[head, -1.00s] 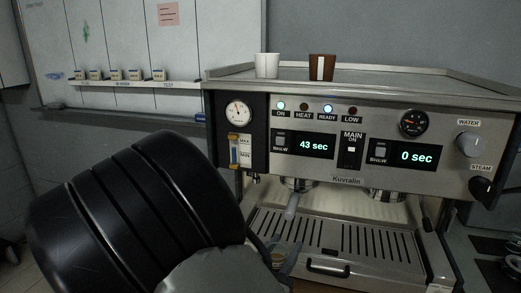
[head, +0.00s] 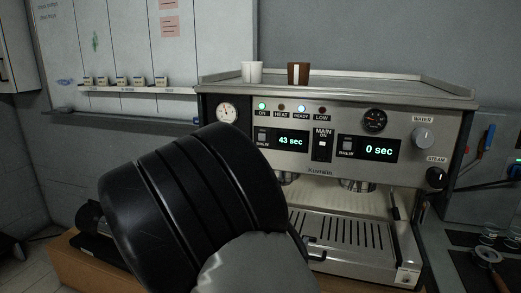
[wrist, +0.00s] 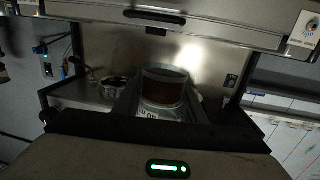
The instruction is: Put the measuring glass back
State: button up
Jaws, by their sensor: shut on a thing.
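The measuring glass (wrist: 163,88) shows in the wrist view, between the two dark fingers of my gripper (wrist: 163,108). It is clear, with dark brown contents. My gripper is shut on it. In the head view my own arm covers the gripper and the held glass. The arm is in front of the espresso machine (head: 262,145), at its lower left.
A white cup (head: 252,72) and a brown cup (head: 298,73) stand on the machine. The drip tray (head: 345,228) is at its base. At right, clear glasses (head: 490,235) and a portafilter (head: 487,256) are on a dark mat (head: 465,265).

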jog(key=w+d+r+n+t+y, duration=0.1)
jog(key=w+d+r+n+y, duration=0.1)
jog(key=w+d+y, duration=0.4)
jog(key=w+d+r+n+t+y, duration=0.1)
jog(key=w+d+r+n, duration=0.15)
jog(key=d, duration=0.45)
jog(key=a, duration=0.7)
jog(key=s+r+p, duration=0.5)
jog(key=s+p, duration=0.1)
jog(key=p, duration=1.4)
jog(key=shift+d+r, duration=0.25)
jog(key=shift+r, duration=0.05)
jog(key=shift+n, duration=0.25)
